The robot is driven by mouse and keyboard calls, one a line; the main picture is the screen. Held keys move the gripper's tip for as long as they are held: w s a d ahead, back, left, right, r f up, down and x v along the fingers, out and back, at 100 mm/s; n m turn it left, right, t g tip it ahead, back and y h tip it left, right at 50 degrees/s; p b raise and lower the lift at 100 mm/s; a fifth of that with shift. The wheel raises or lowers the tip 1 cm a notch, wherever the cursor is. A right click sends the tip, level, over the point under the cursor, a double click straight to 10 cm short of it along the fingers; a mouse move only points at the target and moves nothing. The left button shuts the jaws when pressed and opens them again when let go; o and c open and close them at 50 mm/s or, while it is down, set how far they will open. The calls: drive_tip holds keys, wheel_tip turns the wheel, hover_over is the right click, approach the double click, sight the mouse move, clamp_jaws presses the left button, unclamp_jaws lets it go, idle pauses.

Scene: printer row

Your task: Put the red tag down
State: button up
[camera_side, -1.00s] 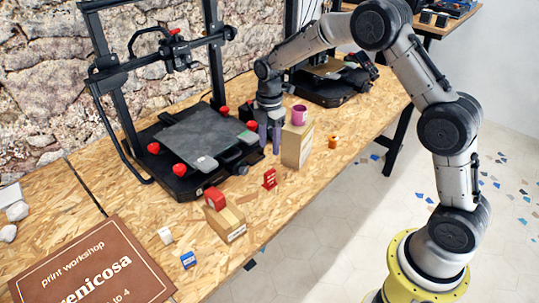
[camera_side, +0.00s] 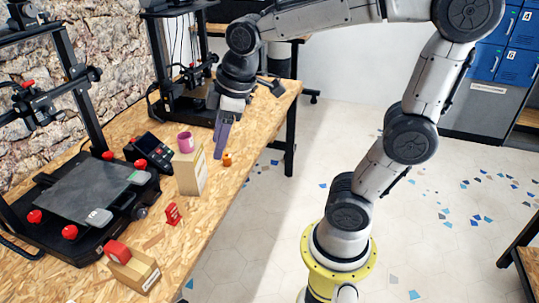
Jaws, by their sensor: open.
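A small red tag (camera_side: 173,214) with pale markings stands upright on the wooden table, in front of the tall cardboard box. My gripper (camera_side: 220,156) points down to the right of that box, well behind the red tag and apart from it. Its long purple fingers are open, seen nearly edge-on, with nothing visible between them. The gap to the table below the fingertips is hard to judge.
A pink mug (camera_side: 185,142) stands on the tall cardboard box (camera_side: 191,173). A small orange item (camera_side: 227,160) is close to my fingertips. A low box (camera_side: 137,273) carries a red object (camera_side: 117,251). A printer bed (camera_side: 86,190) lies left.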

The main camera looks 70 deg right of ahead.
drive_tip(key=s+m+t, duration=0.1)
drive_tip(key=s+m, duration=0.4)
drive_tip(key=s, duration=0.5)
drive_tip(key=shift+a+f+t, duration=0.25)
drive_tip(key=shift+f+t, duration=0.05)
drive_tip(key=shift+f, duration=0.15)
drive_tip(key=shift+o, duration=0.7)
drive_tip(key=shift+s+f+m, duration=0.15)
drive_tip(key=shift+s+m, duration=0.15)
drive_tip(key=o, duration=0.4)
drive_tip(key=shift+s+f, duration=0.1)
drive_tip(key=shift+s, duration=0.1)
drive_tip(key=shift+o, duration=0.2)
drive_tip(key=shift+w, duration=0.1)
